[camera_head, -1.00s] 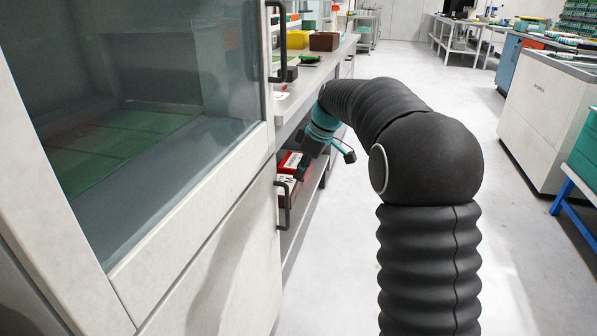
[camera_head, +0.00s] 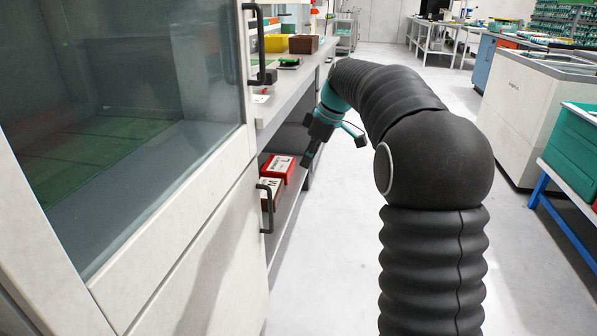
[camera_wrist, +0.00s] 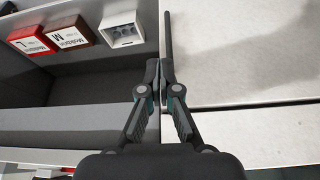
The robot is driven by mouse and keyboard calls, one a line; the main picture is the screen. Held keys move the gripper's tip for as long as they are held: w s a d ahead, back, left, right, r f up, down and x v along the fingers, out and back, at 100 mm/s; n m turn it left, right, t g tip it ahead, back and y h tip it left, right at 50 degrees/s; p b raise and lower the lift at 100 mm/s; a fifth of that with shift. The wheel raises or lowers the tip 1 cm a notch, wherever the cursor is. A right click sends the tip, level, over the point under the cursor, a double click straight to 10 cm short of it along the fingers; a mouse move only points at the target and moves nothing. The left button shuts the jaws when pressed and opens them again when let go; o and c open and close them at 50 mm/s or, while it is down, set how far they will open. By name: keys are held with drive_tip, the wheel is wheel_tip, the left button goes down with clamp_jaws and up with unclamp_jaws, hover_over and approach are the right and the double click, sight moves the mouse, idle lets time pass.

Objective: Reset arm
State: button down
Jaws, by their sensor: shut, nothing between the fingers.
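My gripper (camera_head: 311,157) points down in the head view, at the end of my black, ribbed arm beside the bench. In the wrist view my gripper (camera_wrist: 158,68) has its fingertips together with nothing between them. A red box (camera_head: 279,168) and a brown box (camera_head: 268,190), both with white labels, sit on the lower shelf to the left of the gripper. The wrist view also shows the red box (camera_wrist: 28,45) marked L, the brown box (camera_wrist: 70,36) marked M and a white box (camera_wrist: 121,27). The gripper is apart from all of them.
A glass-fronted cabinet (camera_head: 188,208) with black handles (camera_head: 268,205) stands close on the left. The bench top (camera_head: 285,95) carries a yellow box (camera_head: 276,43) and a brown box (camera_head: 304,44). A green crate (camera_head: 571,142) is at the right. The aisle floor (camera_head: 350,250) is clear.

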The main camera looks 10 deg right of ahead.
drive_tip(key=w+v, duration=0.1)
drive_tip(key=v, duration=0.3)
drive_tip(key=s+d+f+m+h, duration=0.2)
drive_tip(key=s+f+m, duration=0.5)
drive_tip(key=s+m, duration=0.15)
drive_tip(key=s+a+f+m+t+h, duration=0.1)
drive_tip(key=s+a+f+m+t, duration=0.1)
drive_tip(key=s, duration=2.6)
drive_tip(key=shift+s+f+m+t+h, duration=0.2)
drive_tip(key=shift+m+t+h, duration=0.2)
drive_tip(key=shift+m+t, duration=0.5)
drive_tip(key=shift+a, duration=0.15)
